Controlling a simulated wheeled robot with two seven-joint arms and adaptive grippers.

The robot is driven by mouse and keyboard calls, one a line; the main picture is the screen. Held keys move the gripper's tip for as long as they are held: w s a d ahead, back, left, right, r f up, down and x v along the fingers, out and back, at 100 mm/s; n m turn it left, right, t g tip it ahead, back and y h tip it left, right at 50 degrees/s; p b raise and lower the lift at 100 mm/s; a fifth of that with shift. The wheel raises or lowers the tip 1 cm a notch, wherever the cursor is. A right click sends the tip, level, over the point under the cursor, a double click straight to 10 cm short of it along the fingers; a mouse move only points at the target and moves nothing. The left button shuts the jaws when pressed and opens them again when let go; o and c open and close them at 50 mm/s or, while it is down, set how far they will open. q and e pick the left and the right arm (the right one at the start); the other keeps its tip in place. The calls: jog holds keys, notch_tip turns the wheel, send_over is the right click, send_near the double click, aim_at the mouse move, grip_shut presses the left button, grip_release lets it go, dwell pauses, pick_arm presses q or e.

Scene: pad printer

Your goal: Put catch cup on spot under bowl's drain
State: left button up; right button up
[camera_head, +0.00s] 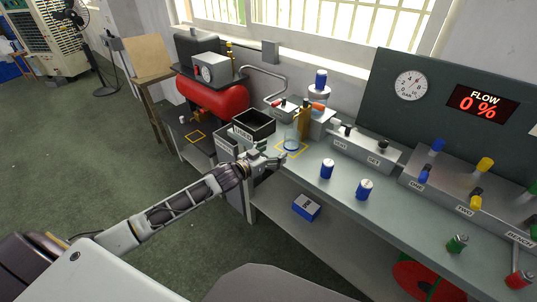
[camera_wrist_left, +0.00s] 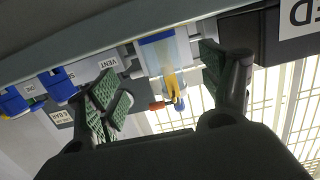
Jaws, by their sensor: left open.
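A clear, pale-blue cup (camera_head: 291,142), seemingly the catch cup, stands upright on the bench inside a yellow square outline (camera_head: 280,153). It also shows in the left wrist view (camera_wrist_left: 160,52), beyond the fingers and between them in the picture. My left gripper (camera_head: 272,156) is open and empty, low over the bench's front edge, just short of the cup and to its left. Its padded fingers are spread in the wrist view (camera_wrist_left: 160,82). A brass-coloured fitting (camera_head: 303,122) stands behind the cup. I cannot make out the bowl's drain clearly. My right gripper is not in view.
A black open bin (camera_head: 254,125) stands left of the cup. Blue-and-white canisters (camera_head: 327,169) stand to the right. A valve box (camera_head: 365,150) lies behind them. Another yellow outline (camera_head: 195,137) is on the lower surface by the red tank (camera_head: 212,98).

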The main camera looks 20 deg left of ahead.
pick_arm(q)
jog(key=shift+v, duration=1.1)
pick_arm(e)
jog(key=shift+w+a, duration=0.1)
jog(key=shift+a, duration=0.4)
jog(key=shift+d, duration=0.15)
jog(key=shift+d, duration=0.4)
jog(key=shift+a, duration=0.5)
